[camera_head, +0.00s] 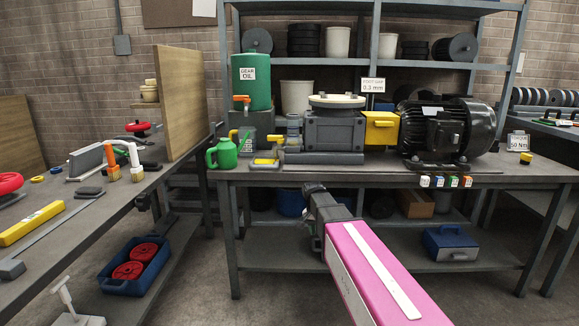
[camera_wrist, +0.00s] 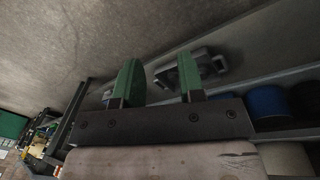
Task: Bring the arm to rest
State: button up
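My arm, with a pink casing (camera_head: 375,270), reaches from the lower right toward the front of the main workbench in the head view. Its dark far end is just in front of the bench's front edge; the fingers cannot be made out there. In the wrist view my gripper (camera_wrist: 160,75) shows two green fingers standing apart with nothing between them. The gripper is open and empty. The concrete floor and the bench's lower shelf lie beyond the fingers.
The main workbench (camera_head: 290,174) carries a gearbox (camera_head: 334,130), a black motor (camera_head: 447,130) and a green watering can (camera_head: 222,153). A left bench with tools stands beside a wooden panel (camera_head: 178,100). A blue crate (camera_head: 118,287) with red discs sits low left. Floor between benches is clear.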

jog(key=s+d+f+n, duration=0.3)
jog(key=s+f, duration=0.2)
jog(key=s, duration=0.4)
jog(key=s+d+f+n+y, duration=0.1)
jog(key=s+d+f+n, duration=0.2)
jog(key=s, duration=0.6)
notch_tip(320, 180, down, 3)
jog(key=shift+s+d+r+y, duration=0.2)
jog(key=shift+d+y, duration=0.1)
jog(key=shift+d, duration=0.5)
